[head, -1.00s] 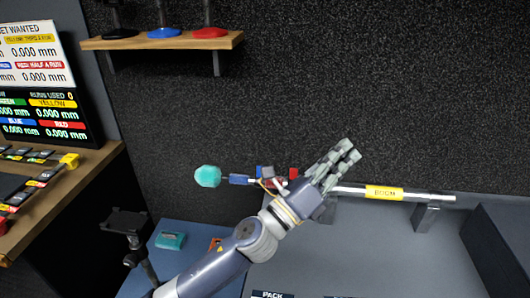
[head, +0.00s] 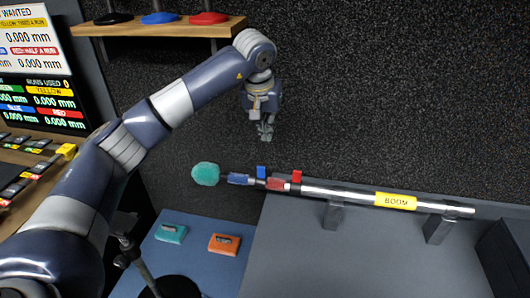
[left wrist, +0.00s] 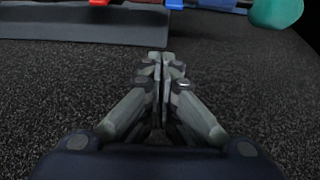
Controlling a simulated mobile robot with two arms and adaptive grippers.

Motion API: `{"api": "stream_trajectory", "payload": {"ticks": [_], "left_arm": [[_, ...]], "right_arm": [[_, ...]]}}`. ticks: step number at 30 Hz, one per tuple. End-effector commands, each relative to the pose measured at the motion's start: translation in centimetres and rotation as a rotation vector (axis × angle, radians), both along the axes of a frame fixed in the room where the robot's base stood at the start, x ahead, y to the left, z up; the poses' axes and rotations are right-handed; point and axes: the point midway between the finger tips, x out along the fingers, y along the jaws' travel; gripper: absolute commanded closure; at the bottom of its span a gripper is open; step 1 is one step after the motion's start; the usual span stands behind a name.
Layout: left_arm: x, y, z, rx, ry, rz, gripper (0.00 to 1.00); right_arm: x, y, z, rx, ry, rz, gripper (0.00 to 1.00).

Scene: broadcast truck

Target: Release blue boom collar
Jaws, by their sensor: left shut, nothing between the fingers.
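The boom (head: 345,194) is a silver pole with a yellow BOOM label, lying level on two grey supports. The blue collar (head: 239,179) is at its left part, with a blue lever (head: 261,171) standing up beside it. A red section (head: 276,184) with a red lever (head: 297,176) is just to the right. A teal foam ball (head: 205,174) caps the left end. My left gripper (head: 266,136) points down above the blue lever, apart from it. It is shut and empty; its fingers (left wrist: 166,62) meet in the left wrist view. My right gripper is out of view.
A wooden shelf (head: 185,28) with black, blue and red discs is above. Teal and orange boxes (head: 223,244) lie on a blue surface (head: 205,222) below. A desk with screens and controls stands left. A dark speckled wall (head: 400,90) is behind the boom.

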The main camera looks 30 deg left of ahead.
Motion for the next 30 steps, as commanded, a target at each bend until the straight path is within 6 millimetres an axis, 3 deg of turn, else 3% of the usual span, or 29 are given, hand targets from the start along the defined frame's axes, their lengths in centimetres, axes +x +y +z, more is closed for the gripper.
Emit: {"api": "stream_trajectory", "payload": {"ticks": [3, 16, 20, 30], "left_arm": [[-0.2, 1.3, 0.5, 0.042, 0.011, 0.006, 1.0], [0.1, 1.3, -0.3, 0.04, 0.011, 0.005, 1.0], [0.6, 1.4, -2.1, 0.039, 0.015, 0.005, 1.0], [3.0, 2.0, -9.1, 0.039, 0.015, 0.005, 1.0]], "right_arm": [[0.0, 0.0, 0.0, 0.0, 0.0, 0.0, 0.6], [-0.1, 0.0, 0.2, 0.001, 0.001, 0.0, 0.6], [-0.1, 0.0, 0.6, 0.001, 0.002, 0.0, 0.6], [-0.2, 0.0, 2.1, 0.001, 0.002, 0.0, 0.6]]}}
